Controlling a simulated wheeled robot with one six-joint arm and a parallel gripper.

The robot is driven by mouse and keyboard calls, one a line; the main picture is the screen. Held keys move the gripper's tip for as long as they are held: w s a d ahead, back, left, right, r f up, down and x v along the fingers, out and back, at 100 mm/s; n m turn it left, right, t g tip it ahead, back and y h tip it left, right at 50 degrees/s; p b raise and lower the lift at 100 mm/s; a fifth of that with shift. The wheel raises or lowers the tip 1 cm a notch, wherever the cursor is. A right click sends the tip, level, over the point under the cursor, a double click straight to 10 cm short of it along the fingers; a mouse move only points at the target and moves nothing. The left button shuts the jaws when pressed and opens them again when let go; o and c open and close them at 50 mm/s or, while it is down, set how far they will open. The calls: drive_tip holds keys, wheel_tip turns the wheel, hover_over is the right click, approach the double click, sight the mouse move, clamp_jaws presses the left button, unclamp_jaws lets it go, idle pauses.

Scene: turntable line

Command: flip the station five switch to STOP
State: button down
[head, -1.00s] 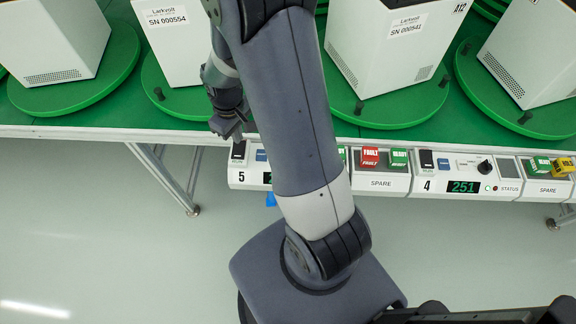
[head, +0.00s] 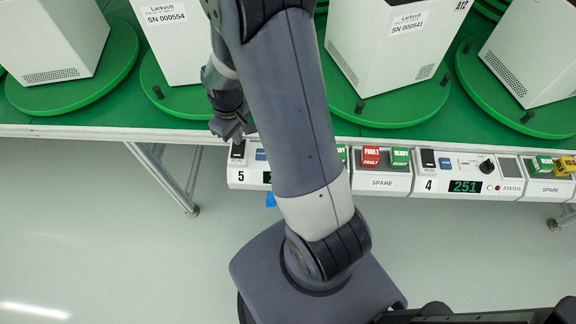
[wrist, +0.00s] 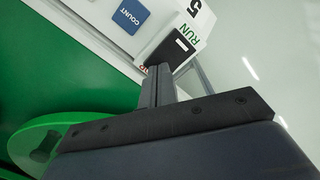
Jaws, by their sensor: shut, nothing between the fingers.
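The station five switch (head: 238,151) is a small black rocker on the white panel marked 5 (head: 250,183) at the table's front edge. In the wrist view the switch (wrist: 180,45) lies beside the word RUN, and only a scrap of an orange label shows at its other end. My gripper (head: 236,134) is just behind the switch in the head view. In the wrist view my gripper (wrist: 158,70) has its fingers shut together and empty, with the tips at the switch's orange-label end. I cannot tell whether they touch it. My arm hides much of panel five.
A blue COUNT button (wrist: 130,15) sits close beside the switch. A spare panel (head: 382,182) and station four's panel (head: 425,186) lie to the right. Green turntables (head: 390,110) with white cabinets (head: 385,50) stand behind. The floor in front is open.

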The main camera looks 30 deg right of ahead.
drive_tip(key=shift+f, duration=0.35)
drive_tip(key=shift+r, duration=0.1)
drive_tip(key=shift+r+p, duration=2.5)
drive_tip(key=shift+r, duration=1)
drive_tip(key=shift+f, duration=0.1)
wheel_tip(320, 180, down, 7)
drive_tip(key=b, duration=0.5)
drive_tip(key=shift+b, duration=0.3)
drive_tip(key=shift+r, duration=0.2)
